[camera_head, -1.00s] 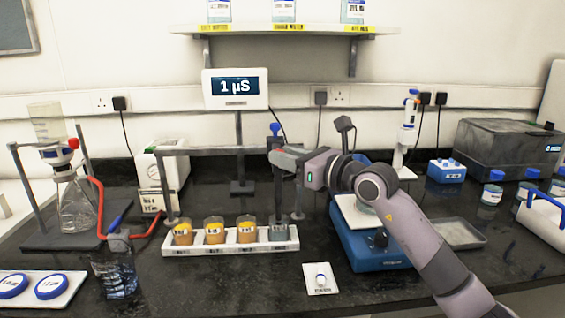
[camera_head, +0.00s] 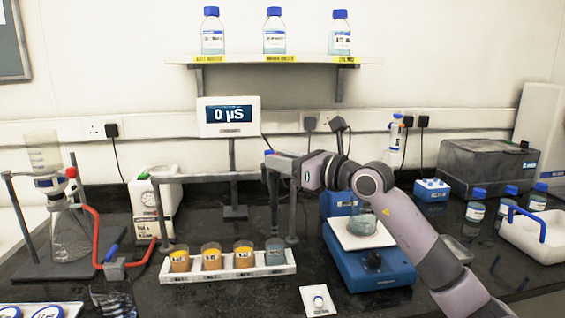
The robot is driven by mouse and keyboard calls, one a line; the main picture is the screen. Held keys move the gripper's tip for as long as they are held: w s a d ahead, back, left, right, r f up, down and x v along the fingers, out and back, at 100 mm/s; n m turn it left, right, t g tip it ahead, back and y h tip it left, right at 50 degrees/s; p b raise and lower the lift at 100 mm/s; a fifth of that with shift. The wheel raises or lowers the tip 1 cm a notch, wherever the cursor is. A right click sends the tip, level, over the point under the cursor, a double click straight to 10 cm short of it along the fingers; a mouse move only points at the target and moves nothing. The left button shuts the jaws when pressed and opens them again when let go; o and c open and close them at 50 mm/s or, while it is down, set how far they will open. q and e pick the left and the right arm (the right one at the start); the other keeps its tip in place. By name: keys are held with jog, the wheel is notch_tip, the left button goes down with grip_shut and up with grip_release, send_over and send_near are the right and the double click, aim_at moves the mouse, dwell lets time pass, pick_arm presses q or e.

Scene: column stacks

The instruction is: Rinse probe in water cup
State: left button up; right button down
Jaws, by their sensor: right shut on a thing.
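My right gripper (camera_head: 272,166) is shut on the dark, upright probe (camera_head: 273,205), beside the grey stand bar. The probe hangs over the water cup (camera_head: 275,257), the clear one at the right end of the white rack (camera_head: 222,273). Its lower end is near the cup's rim; I cannot tell whether the tip is clear of the rim. Several cups share the rack, the others holding orange-brown liquid. The meter (camera_head: 229,116) reads 0 µS.
A blue stirrer (camera_head: 370,272) with a beaker (camera_head: 362,220) stands right of the rack. A flask stand (camera_head: 65,262) with a red hose is at the left. A small white card (camera_head: 319,301) lies in front. A bottle shelf (camera_head: 270,60) is above.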

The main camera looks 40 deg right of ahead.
jog(key=c, duration=0.9)
grip_release()
jog(key=shift+d+r, duration=0.1)
jog(key=shift+r, duration=0.3)
jog(key=shift+o, duration=0.2)
jog(key=shift+f, duration=0.1)
jog(key=shift+f, duration=0.1)
jog(key=b+v, duration=0.3)
jog(key=v, duration=0.4)
jog(key=shift+s, duration=0.1)
jog(key=shift+s, duration=0.1)
